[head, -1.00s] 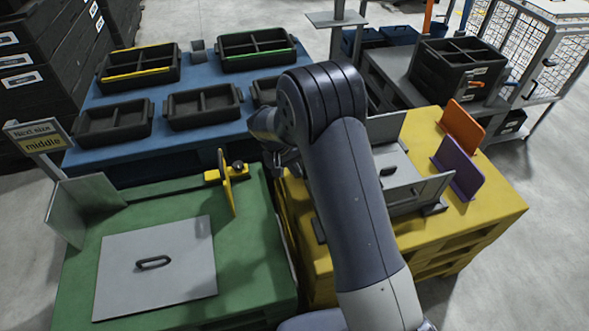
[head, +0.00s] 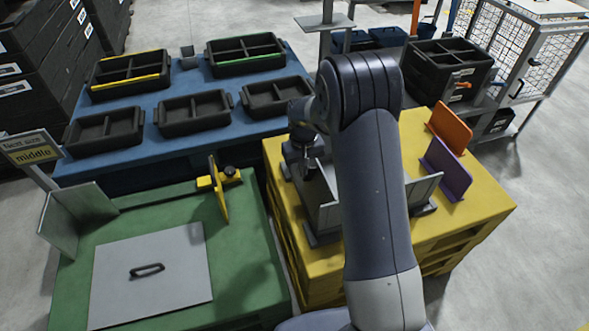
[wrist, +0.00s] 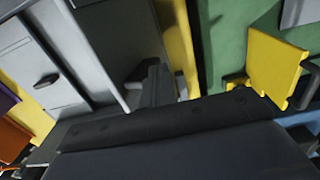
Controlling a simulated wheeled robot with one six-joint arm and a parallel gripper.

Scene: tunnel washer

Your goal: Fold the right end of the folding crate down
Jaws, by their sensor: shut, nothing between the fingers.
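The grey folding crate (head: 323,190) stands on the yellow pallet table, with its middle hidden behind my arm in the head view. Its right end (head: 424,190) shows right of my arm as a raised grey panel. The wrist view shows grey crate panels (wrist: 115,40) and a flat grey piece with a dark handle (wrist: 45,80). My gripper (head: 306,170) is shut and empty, at the crate's left part, away from the right end. In the wrist view its fingers (wrist: 157,85) lie close to a grey panel; I cannot tell whether they touch it.
Purple (head: 446,168) and orange (head: 450,132) upright panels stand on the yellow table (head: 490,205), right of the crate. The green table (head: 240,270) at left holds a grey handled plate (head: 150,275) and a yellow stop (head: 219,188). Black trays (head: 195,113) occupy the blue table behind.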

